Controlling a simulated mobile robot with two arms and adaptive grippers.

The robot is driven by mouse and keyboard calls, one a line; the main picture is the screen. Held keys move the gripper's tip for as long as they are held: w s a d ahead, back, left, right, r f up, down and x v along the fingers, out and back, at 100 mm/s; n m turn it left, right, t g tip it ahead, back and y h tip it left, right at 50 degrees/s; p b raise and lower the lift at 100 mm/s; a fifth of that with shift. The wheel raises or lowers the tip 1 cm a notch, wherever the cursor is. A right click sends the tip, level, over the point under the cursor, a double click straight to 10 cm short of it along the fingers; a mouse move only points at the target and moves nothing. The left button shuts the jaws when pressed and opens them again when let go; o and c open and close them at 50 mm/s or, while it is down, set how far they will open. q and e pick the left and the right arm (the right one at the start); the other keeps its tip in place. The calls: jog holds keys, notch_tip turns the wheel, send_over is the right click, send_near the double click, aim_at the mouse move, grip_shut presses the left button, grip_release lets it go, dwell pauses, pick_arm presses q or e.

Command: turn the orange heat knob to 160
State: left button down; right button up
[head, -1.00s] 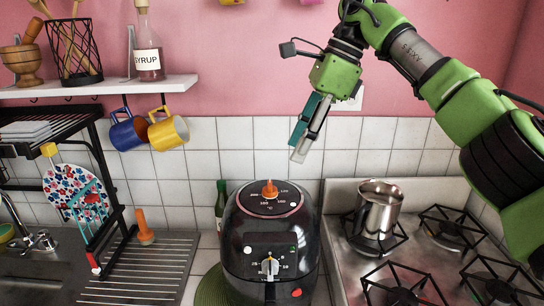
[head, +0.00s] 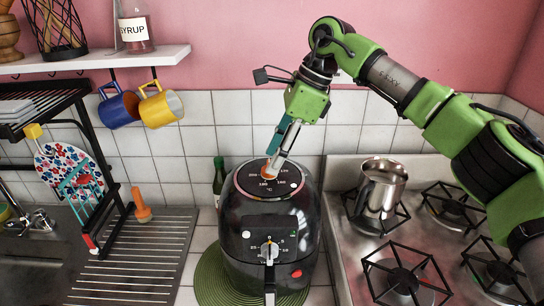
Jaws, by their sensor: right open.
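The orange heat knob (head: 267,172) sits on the round dial on top of the black air fryer (head: 245,213). Numbers ring the dial, and 160 and 180 show near its front edge. My right gripper (head: 274,168) reaches down from the upper right, open, with its fingertips at the knob. The fingers hide part of the knob and dial, and I cannot tell whether they touch the knob. The knob's pointing direction is not clear. My left gripper is not in view.
The air fryer stands on a green round mat (head: 209,283). A stove with a steel pitcher (head: 380,188) is on the right. A dark green bottle (head: 219,178) stands behind left. A drainboard (head: 150,255) and dish rack are left. Blue and yellow mugs (head: 160,104) hang under the shelf (head: 100,62).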

jog(key=shift+x, duration=1.1)
jog(key=c, duration=1.1)
